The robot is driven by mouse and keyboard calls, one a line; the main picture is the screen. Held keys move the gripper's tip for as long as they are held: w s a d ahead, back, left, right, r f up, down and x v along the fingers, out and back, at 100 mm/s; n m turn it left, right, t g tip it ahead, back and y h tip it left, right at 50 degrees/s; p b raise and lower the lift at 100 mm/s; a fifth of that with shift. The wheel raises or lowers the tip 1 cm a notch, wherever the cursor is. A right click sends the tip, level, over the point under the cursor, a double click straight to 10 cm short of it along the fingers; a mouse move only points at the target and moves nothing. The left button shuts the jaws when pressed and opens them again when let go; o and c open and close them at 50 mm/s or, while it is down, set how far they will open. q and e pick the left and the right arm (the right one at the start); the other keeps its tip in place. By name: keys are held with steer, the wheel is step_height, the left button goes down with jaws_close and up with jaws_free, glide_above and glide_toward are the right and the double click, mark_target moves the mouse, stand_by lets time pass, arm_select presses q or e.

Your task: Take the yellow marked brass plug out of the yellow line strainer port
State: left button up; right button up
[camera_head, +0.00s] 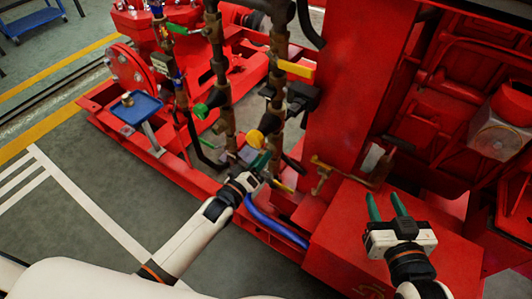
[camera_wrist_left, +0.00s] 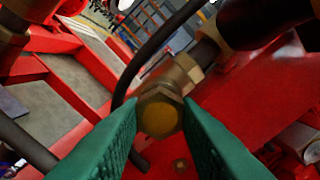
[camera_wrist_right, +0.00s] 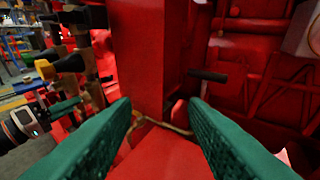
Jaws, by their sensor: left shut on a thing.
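The brass plug (camera_wrist_left: 159,115) is hexagonal with a yellow face. It sits between the fingertips of my left gripper (camera_wrist_left: 160,125), which is shut on it. Behind the plug a brass strainer fitting (camera_wrist_left: 186,72) runs up and right; plug and fitting appear in line, and I cannot tell whether there is a gap. In the head view my left gripper (camera_head: 262,160) is at the lower end of the right-hand pipe, just below a yellow round face (camera_head: 255,139). My right gripper (camera_head: 388,204) is open and empty above the red base; its fingers also show in the right wrist view (camera_wrist_right: 160,112).
A blue tray (camera_head: 138,109) on a stand holds a small brass piece (camera_head: 127,99). A green round face (camera_head: 201,110) is on the left-hand pipe. A yellow lever (camera_head: 295,69) sticks out above. A blue hose (camera_head: 275,226) curves below.

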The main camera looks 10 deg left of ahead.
arm_select(q)
steer(key=shift+s+a+p, duration=0.2)
steer(key=shift+s+p, duration=0.1)
steer(key=shift+s, duration=0.15)
arm_select(e)
steer(key=shift+s+d+f+g, duration=0.15)
steer(key=shift+s+f+g, duration=0.2)
steer(key=shift+f, duration=0.2)
steer(key=shift+s+d+f+g, duration=0.2)
steer(key=shift+f+g, duration=0.15)
steer(key=shift+f, duration=0.15)
arm_select(q)
steer(key=shift+s, duration=0.2)
arm_select(e)
steer(key=shift+s+d+f+g+h, duration=0.1)
steer(key=shift+s+f+g+h, duration=0.2)
steer(key=shift+f+g, duration=0.15)
arm_select(q)
steer(key=shift+s+a+p, duration=0.15)
steer(key=shift+s+p, duration=0.1)
steer(key=shift+p, duration=0.05)
arm_select(e)
steer(key=shift+s+d+f+g, duration=0.15)
steer(key=shift+s+f+g, duration=0.1)
steer(key=shift+f, duration=0.05)
